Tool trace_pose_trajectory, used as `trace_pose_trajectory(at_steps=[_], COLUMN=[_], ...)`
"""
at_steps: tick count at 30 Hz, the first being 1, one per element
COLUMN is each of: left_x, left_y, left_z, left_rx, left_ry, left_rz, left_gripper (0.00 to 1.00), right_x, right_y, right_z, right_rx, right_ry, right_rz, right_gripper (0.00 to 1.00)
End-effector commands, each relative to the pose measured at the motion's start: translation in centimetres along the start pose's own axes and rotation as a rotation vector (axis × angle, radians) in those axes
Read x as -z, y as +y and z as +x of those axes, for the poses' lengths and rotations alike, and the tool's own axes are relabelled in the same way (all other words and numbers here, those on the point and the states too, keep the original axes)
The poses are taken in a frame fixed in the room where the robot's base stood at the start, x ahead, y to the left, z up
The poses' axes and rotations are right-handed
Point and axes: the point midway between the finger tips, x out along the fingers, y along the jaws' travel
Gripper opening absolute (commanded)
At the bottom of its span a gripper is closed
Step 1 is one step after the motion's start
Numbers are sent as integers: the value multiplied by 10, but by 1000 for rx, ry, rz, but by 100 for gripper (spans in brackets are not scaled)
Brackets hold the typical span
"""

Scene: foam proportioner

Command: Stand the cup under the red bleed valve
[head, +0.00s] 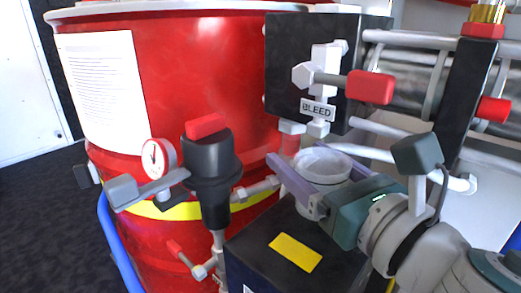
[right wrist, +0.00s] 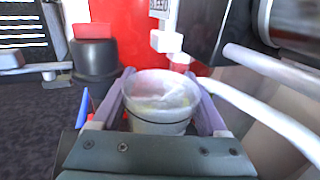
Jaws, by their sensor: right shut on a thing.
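The cup (head: 322,166) is white and round, with pale, whitish contents. My right gripper (head: 300,160) is shut on it, one finger on each side, and it looks upright. It also shows between the fingers in the right wrist view (right wrist: 158,118). The bleed valve (head: 370,87) has a red handle and a white body, with a "BLEED" label (head: 318,110) below it. Its white outlet (head: 318,128) is just above and behind the cup in the head view. The right wrist view shows white fittings (right wrist: 166,41) beyond the cup. The cup's base is hidden in the head view. My left gripper is not in view.
A black box (head: 262,245) with a yellow label lies below the cup. A large red drum (head: 190,60) stands behind. A black pump fitting (head: 210,165) with a red top and gauge (head: 158,158) is left of the gripper. Silver pipes (head: 420,42) run at right.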

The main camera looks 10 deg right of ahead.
Motion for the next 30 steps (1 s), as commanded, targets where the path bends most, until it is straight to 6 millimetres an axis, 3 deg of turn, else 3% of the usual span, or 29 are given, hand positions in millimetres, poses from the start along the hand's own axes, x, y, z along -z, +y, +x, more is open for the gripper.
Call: trace_pose_trajectory(at_steps=[2,3,6,18,19,24,30], left_x=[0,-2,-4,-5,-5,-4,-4], left_y=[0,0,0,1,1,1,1], left_z=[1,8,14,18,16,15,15], left_rx=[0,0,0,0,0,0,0], left_ry=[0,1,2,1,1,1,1], left_rz=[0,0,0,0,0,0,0], left_gripper=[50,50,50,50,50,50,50], right_x=[-1,8,17,20,18,18,18], right_y=[0,0,1,0,0,0,0], right_z=[15,16,14,14,14,13,13], right_rx=[-1,0,-1,-1,-1,-1,-1], right_ry=[-3,0,0,-1,-1,0,0], right_rz=[-1,2,2,0,1,0,0], right_gripper=[23,23,23,23,80,99,100])
